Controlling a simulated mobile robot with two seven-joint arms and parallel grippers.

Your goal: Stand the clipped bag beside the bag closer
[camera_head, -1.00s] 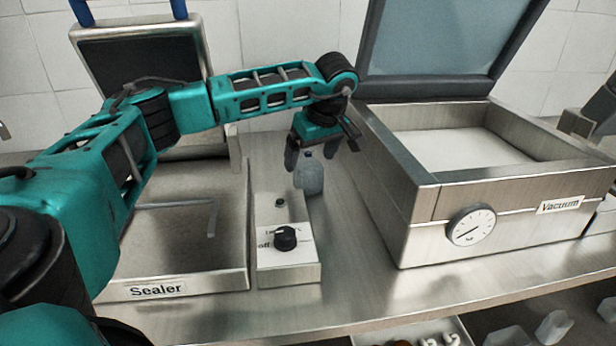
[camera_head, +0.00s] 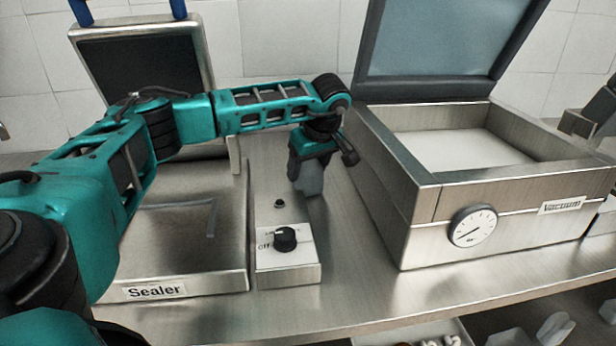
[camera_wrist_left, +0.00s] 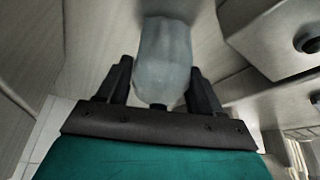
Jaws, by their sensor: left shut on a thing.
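A pale translucent bag (camera_head: 311,183), shaped somewhat like a bottle, stands on the steel counter behind the knob box. My left gripper (camera_head: 309,170) is over it from above, shut on its upper part. In the left wrist view the bag (camera_wrist_left: 163,58) sits between the two dark fingers of my left gripper (camera_wrist_left: 163,85). A small dark spot shows at its near end; I cannot tell whether it is a clip. The machine labelled Sealer (camera_head: 172,240) is at left; I cannot tell whether it is the bag closer. Dark parts of my right arm show at the right edge, jaws unclear.
A box with an off-marked knob (camera_head: 287,262) stands between the sealer and the vacuum machine (camera_head: 424,232), whose lid is raised. The vacuum machine's wall is close to the right of the bag. The front counter strip (camera_head: 350,300) is clear.

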